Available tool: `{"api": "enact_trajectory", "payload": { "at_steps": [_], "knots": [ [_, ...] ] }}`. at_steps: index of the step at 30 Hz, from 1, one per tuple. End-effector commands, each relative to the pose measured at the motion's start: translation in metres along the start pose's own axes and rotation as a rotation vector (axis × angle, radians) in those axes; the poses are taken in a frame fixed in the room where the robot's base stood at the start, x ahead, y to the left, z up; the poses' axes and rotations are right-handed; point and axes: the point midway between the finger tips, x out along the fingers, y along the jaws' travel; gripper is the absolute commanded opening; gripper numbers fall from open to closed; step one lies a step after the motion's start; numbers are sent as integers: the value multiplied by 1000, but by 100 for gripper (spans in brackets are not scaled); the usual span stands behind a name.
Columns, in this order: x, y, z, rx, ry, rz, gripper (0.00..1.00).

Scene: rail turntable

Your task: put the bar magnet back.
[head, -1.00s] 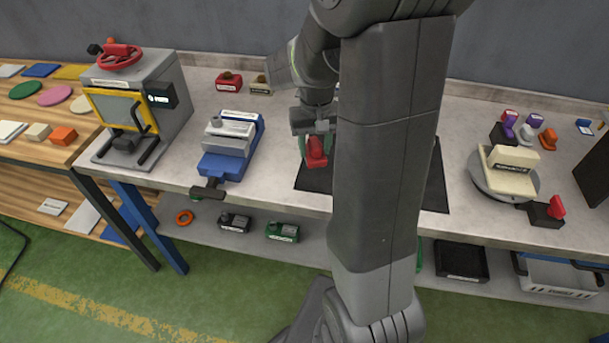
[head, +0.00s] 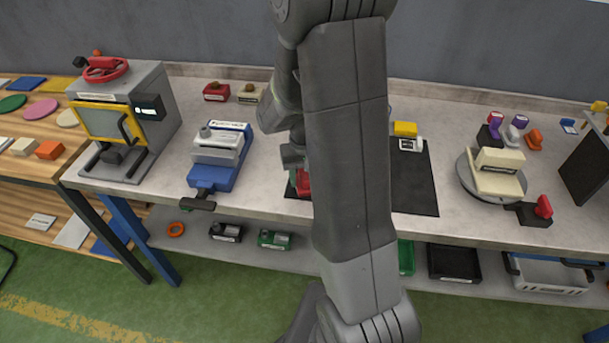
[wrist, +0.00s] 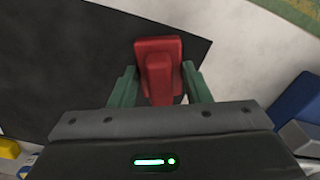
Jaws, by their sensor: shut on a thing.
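My gripper (wrist: 158,80) has its two green fingers on either side of a red piece (wrist: 158,58) with a raised grip, shut on it. I cannot tell for sure that this red piece is the bar magnet. In the head view the red piece (head: 303,183) shows only in part at the left of my arm, over the left part of a black mat (head: 418,190). My arm hides the gripper's fingers there. I cannot tell whether the piece touches the mat.
A blue vise (head: 217,160) stands left of the mat. A yellow block (head: 405,129) and a small white labelled piece (head: 411,145) are at the mat's back. A round turntable (head: 468,188) with a cream block (head: 500,160) stands to the right. Red (head: 215,92) and cream (head: 248,95) holders sit behind.

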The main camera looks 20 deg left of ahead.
Motion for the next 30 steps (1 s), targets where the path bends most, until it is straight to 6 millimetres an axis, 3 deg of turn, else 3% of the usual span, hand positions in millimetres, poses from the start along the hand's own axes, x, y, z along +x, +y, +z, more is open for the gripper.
{"api": "enact_trajectory", "payload": {
  "at_steps": [1,4,17,30],
  "knots": [
    [2,0,0,0,0,0,47],
    [1,0,0,0,0,0,65],
    [-9,0,-1,0,2,0,65],
    [-93,0,-1,0,4,-1,65]
  ]
}}
